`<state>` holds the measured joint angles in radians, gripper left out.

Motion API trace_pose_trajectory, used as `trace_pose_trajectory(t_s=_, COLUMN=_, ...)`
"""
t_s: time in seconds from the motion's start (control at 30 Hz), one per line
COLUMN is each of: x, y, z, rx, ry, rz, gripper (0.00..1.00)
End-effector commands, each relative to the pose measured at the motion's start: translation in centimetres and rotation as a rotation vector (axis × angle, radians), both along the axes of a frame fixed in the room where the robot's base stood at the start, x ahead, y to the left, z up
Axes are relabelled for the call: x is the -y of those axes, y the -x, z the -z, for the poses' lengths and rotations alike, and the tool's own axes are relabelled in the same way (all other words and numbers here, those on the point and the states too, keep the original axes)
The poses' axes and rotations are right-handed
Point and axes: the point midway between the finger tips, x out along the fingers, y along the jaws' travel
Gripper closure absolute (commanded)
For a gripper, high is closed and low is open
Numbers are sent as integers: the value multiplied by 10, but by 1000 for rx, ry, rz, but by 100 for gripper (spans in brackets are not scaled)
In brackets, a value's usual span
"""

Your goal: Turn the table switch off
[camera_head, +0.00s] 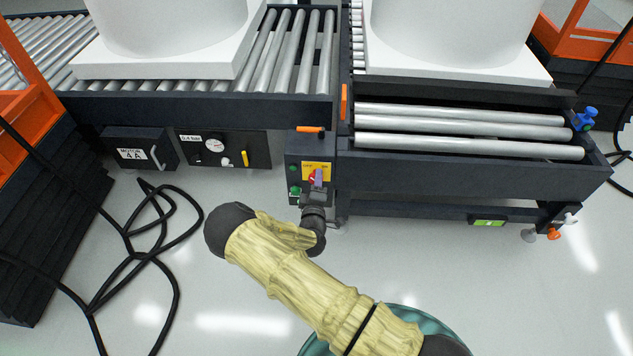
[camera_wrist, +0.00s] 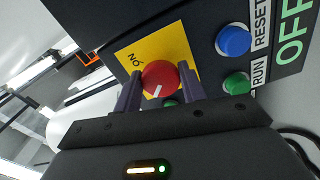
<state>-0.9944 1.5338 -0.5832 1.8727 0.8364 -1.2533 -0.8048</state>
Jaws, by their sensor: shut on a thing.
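The switch is a red round knob (camera_wrist: 161,77) on a yellow plate (camera_wrist: 127,56) with an ON label at the plate's upper left in the wrist view. A white mark on the knob points toward the bottom of that view. My gripper (camera_wrist: 160,71) is shut on the red knob, one dark purple finger on each side. In the head view, my gripper (camera_head: 318,179) is at the front of the dark control box (camera_head: 296,152), and a bit of the red knob (camera_head: 311,178) shows beside the fingers. The OFF label on the plate is hidden in the wrist view.
A blue RESET button (camera_wrist: 233,39) and green RUN button (camera_wrist: 237,83) sit close to my gripper. The box stands between two roller tables bearing white tanks. Black cables (camera_head: 140,230) lie on the floor at left. A pressure panel (camera_head: 222,149) is left of the box.

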Motion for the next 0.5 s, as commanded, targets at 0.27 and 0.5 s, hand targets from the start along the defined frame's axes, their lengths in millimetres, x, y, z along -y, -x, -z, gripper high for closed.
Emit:
trace_pose_trajectory(t_s=0.27, x=0, y=0, z=1, rx=-3, ry=5, rz=-1, gripper=82)
trace_pose_trajectory(t_s=0.5, x=1, y=0, z=1, rx=-2, ry=3, rz=1, gripper=37)
